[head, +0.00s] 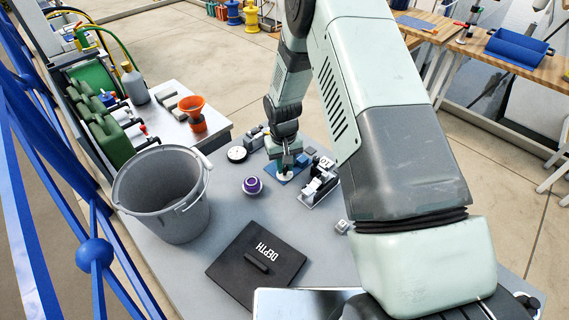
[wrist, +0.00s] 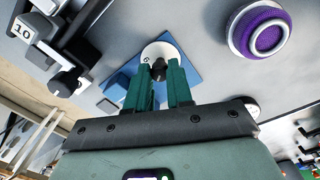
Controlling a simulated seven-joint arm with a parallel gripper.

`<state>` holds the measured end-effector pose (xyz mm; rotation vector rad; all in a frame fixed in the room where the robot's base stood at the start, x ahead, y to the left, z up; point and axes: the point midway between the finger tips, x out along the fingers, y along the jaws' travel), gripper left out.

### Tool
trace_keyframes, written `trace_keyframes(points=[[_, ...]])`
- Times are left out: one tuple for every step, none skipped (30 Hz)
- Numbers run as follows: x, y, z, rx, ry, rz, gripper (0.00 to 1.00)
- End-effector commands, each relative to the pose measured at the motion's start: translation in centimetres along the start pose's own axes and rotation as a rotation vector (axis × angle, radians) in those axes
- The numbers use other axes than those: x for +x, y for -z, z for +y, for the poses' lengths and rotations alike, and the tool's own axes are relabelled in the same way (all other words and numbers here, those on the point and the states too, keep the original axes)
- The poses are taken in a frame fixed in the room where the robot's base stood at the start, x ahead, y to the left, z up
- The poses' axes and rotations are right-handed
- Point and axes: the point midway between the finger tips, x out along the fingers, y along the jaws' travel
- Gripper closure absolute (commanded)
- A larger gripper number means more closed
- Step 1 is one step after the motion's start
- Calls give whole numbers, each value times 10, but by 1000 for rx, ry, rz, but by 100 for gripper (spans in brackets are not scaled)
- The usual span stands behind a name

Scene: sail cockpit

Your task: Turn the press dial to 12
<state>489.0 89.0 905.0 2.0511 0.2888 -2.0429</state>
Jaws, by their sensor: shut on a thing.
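A white round dial (wrist: 152,48) sits on a blue base (wrist: 182,72) in the wrist view, with a black knob (wrist: 158,68) at its middle. Only part of a dark mark shows on its face; I cannot read a setting. My gripper (wrist: 159,77) has its two green fingers closed on the black knob, one on each side. In the head view my gripper (head: 284,168) reaches down onto the blue base (head: 296,169), and the white dial (head: 283,176) shows just below the fingers. The knob is hidden there.
A device with a "10" plate (head: 325,161) and black levers stands close on the right. A purple round knob (head: 252,185) is to the left. A black "DEPTH" board (head: 240,262) lies in front, and a grey bucket (head: 150,215) stands at left. Grey table between them is bare.

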Motion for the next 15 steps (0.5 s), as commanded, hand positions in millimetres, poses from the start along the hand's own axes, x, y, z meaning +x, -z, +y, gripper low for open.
trace_keyframes(points=[[-1,0,0,-23,0,-1,100],[0,-1,0,-35,0,-1,100],[-1,-1,0,-52,0,0,100],[-1,-1,0,-61,0,0,100],[-1,-1,0,-70,0,0,100],[0,-1,0,-82,0,0,100],[0,-1,0,-89,0,0,100],[-1,-1,0,-95,0,0,100],[-1,-1,0,-101,0,1,100],[-1,-1,0,-105,0,1,100],[-1,-1,0,-108,0,1,100],[-1,-1,0,-111,0,1,100],[-1,-1,0,-113,0,1,100],[-1,-1,0,-114,0,1,100],[-1,-1,0,-114,0,1,100]])
